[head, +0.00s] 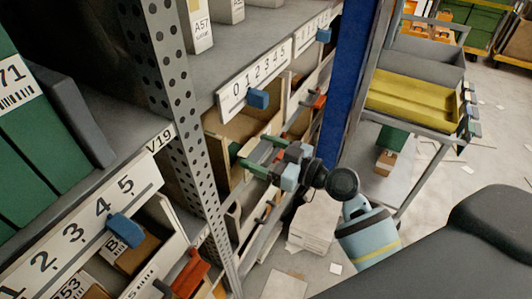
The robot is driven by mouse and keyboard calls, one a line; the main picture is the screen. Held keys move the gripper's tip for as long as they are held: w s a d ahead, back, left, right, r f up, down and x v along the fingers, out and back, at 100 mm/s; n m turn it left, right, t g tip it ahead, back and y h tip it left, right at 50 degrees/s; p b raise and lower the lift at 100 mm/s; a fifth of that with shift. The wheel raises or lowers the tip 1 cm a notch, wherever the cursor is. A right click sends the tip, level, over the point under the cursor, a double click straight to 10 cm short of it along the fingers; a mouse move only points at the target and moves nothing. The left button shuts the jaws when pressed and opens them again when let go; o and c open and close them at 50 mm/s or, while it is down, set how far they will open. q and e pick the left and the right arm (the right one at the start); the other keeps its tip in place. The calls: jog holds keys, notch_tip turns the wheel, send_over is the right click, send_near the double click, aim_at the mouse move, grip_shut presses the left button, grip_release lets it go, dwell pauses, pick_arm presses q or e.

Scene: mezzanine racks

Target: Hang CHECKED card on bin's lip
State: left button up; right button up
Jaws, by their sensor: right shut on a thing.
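My right gripper (252,157) reaches in from the right, its green fingers at the front of an open tan bin (238,132) on the rack. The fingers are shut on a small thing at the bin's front. I take it for the CHECKED card, but it is too small and too covered by the fingers to make out, and no lettering shows. Whether it touches the bin's lip, I cannot tell. My left gripper is not in view.
A perforated grey post (178,100) stands just left of the bin, and a blue post (350,80) to its right. A number strip with a blue slider (258,98) runs above the bin. A cart with a yellow tray (412,100) stands at right.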

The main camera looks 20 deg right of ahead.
jog(key=shift+x, duration=1.45)
jog(key=shift+f+b, duration=0.35)
jog(key=shift+f, duration=0.4)
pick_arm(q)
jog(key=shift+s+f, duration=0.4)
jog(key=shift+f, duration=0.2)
pick_arm(e)
jog(key=shift+f, duration=0.1)
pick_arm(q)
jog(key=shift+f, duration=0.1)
pick_arm(e)
jog(key=shift+f, duration=0.15)
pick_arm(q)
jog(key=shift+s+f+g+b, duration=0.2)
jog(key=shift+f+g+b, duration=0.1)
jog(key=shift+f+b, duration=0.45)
pick_arm(e)
jog(key=shift+f, duration=0.6)
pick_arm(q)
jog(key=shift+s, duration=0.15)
pick_arm(e)
jog(key=shift+d+f, duration=0.1)
jog(key=shift+d, duration=0.05)
jog(key=o, duration=1.1)
jog(key=shift+w, duration=0.15)
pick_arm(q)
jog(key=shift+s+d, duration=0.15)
